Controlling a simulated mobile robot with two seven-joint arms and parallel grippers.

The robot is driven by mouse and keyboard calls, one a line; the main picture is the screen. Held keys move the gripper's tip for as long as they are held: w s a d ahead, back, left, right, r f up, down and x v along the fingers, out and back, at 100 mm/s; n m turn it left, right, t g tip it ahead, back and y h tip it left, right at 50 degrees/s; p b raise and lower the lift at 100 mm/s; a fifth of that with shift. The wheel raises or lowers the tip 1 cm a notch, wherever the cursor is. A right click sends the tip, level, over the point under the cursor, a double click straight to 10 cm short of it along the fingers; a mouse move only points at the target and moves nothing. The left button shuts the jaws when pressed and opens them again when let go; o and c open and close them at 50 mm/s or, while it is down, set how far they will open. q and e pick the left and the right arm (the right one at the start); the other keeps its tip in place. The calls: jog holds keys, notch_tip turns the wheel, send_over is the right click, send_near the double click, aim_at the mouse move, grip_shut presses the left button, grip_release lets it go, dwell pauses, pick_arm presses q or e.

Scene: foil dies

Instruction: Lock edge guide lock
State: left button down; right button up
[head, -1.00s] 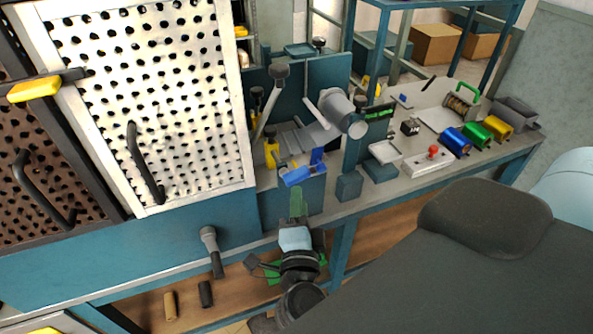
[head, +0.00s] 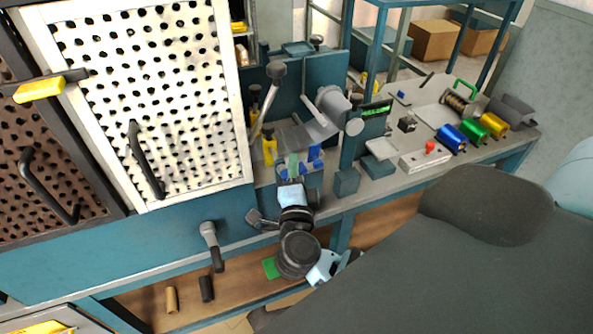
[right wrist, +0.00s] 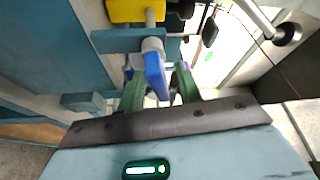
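The edge guide lock, a small blue lever (head: 315,153), stands at the front of the foil machine near the middle of the head view. In the right wrist view the blue lever (right wrist: 156,77) hangs from a light grey round pivot and lies between the two green fingers. My right gripper (head: 293,164) is at the front of the blue guide, partly covering it. In the right wrist view the right gripper (right wrist: 160,84) is open, with a finger on each side of the lever. I cannot tell whether either finger touches it. My left gripper is not in view.
A yellow part (right wrist: 135,10) sits just above the lever. A large lever with a dark knob (head: 277,70) and a grey roller (head: 335,105) stand behind. The perforated white door (head: 150,95) is to the left. Blue, green and gold foil rolls (head: 452,138) lie on the right bench.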

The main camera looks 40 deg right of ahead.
grip_shut()
jog(key=shift+m+g+p, duration=0.4)
jog(key=shift+m+p, duration=0.2)
jog(key=shift+m, duration=0.4)
jog(key=shift+f+m, duration=0.25)
jog(key=shift+m, duration=0.25)
jog(key=shift+f, duration=0.1)
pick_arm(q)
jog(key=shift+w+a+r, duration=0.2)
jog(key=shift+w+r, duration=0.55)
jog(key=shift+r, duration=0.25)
pick_arm(e)
grip_release()
jog(key=shift+s, duration=0.1)
